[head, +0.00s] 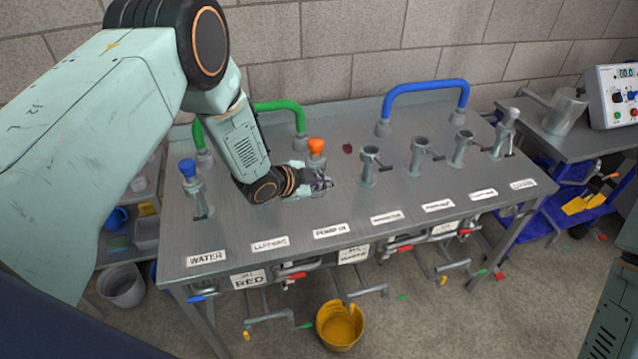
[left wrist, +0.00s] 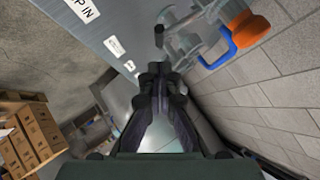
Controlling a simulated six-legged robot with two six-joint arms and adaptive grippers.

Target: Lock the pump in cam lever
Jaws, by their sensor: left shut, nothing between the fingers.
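The PUMP IN coupling (head: 317,161) is a grey fitting with an orange top, standing on the steel bench behind the PUMP IN label (head: 331,231). My left gripper (head: 323,184) is shut and empty, low over the bench just in front of this coupling, and hides its lower part. In the left wrist view the shut fingers (left wrist: 160,70) point at a small dark-ended lever (left wrist: 159,36) beside the grey fitting, whose orange top (left wrist: 248,29) shows at upper right. I cannot tell whether the fingers touch the lever, or how far it is turned. My right gripper is out of view.
A WATER coupling with a blue top (head: 188,169) stands left; several open grey couplings stand right. A green hose handle (head: 281,106) and a blue one (head: 425,86) rise at the back. A yellow bucket (head: 340,326) is on the floor. The bench front by the labels is clear.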

